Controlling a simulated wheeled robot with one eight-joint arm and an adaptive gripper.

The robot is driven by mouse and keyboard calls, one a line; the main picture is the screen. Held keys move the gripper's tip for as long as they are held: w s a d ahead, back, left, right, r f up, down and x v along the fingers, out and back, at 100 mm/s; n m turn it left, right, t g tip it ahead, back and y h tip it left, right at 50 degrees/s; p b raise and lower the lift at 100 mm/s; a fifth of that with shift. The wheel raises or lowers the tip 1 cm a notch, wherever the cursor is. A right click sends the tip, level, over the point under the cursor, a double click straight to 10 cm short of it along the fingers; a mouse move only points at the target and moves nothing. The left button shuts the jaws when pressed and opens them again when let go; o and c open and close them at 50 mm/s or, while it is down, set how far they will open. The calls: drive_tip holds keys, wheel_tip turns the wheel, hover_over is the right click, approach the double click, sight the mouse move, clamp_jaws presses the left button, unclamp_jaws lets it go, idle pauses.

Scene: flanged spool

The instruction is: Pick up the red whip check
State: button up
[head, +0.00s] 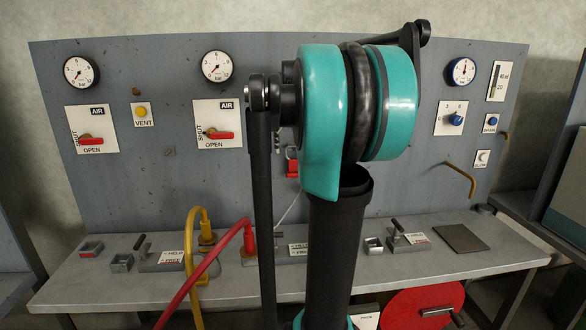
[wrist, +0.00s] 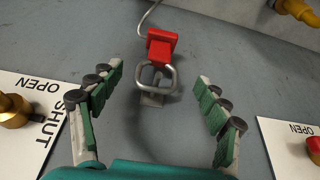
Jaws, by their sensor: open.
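The red whip check (wrist: 162,44) shows in the wrist view as a red block with a metal loop. The loop lies around a small metal hook or bracket (wrist: 153,98) on the grey panel, and a thin grey cable runs from the block's other end. My gripper (wrist: 160,80) is open, with one green-padded finger on each side of the loop. Neither finger visibly touches it. In the head view the whip check (head: 292,163) is partly hidden behind my arm, and the gripper is hidden there too.
White AIR valve plates (wrist: 25,125) flank the gripper, the left one with a brass knob. A red valve handle (head: 220,135) sits left of the whip check. Below are a grey bench (head: 120,285), yellow and red hoses (head: 200,275) and a red reel (head: 415,310).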

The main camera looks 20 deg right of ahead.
drive_tip(key=shift+x, duration=2.8)
drive_tip(key=shift+w+d, duration=0.1)
drive_tip(key=shift+d, duration=0.05)
drive_tip(key=shift+c, duration=0.6)
drive_tip(key=shift+r, duration=0.1)
drive_tip(key=c, duration=1.2)
drive_tip(key=shift+r, duration=0.4)
drive_tip(key=s+a, duration=0.2)
drive_tip(key=s, duration=0.6)
drive_tip(key=s+a, duration=0.3)
drive_tip(key=s, duration=0.6)
drive_tip(key=shift+s+r, duration=0.2)
drive_tip(key=shift+r, duration=0.15)
